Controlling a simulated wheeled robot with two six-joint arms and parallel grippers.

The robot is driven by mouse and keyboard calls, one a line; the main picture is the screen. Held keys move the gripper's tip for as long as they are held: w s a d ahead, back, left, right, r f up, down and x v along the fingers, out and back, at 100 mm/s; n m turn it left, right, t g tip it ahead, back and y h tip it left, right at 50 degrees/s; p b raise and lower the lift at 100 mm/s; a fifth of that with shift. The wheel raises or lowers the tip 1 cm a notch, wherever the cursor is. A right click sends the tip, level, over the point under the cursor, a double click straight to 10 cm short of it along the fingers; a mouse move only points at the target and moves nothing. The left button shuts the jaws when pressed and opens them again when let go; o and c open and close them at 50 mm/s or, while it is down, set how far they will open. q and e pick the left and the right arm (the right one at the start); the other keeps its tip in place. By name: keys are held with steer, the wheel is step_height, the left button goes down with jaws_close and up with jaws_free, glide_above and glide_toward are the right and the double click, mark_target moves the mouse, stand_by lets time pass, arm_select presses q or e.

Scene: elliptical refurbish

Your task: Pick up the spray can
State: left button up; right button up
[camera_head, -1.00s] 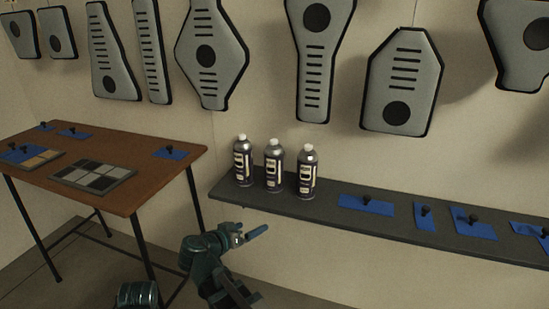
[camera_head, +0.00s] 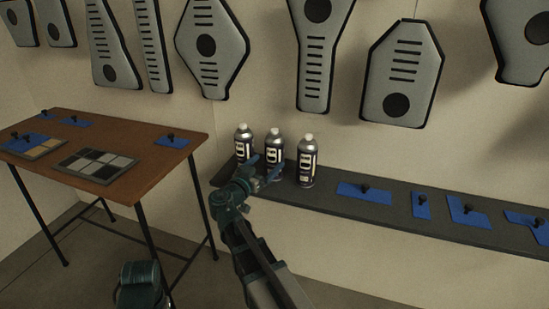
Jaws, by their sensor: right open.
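Three spray cans with silver tops, white caps and dark labelled bodies stand upright in a row on the dark shelf (camera_head: 400,207): the left can (camera_head: 243,142), the middle can (camera_head: 274,147) and the right can (camera_head: 307,162). My right gripper (camera_head: 264,166) is open, with blue fingertips at the shelf's front edge. It overlaps the lower parts of the left and middle cans in the picture. I cannot tell whether it touches either one. The right can is apart from it. My left gripper is not in view.
Blue mats with black knobs (camera_head: 365,190) lie on the shelf to the right of the cans. A brown table (camera_head: 150,155) with blue mats and a tile board (camera_head: 97,164) stands at left. Grey panels (camera_head: 211,47) hang on the wall above.

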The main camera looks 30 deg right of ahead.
mark_target(275, 153)
steer(key=shift+x, duration=3.3)
steer(key=shift+w+a+r, duration=0.1)
steer(key=shift+a, duration=0.05)
steer(key=c, duration=1.4)
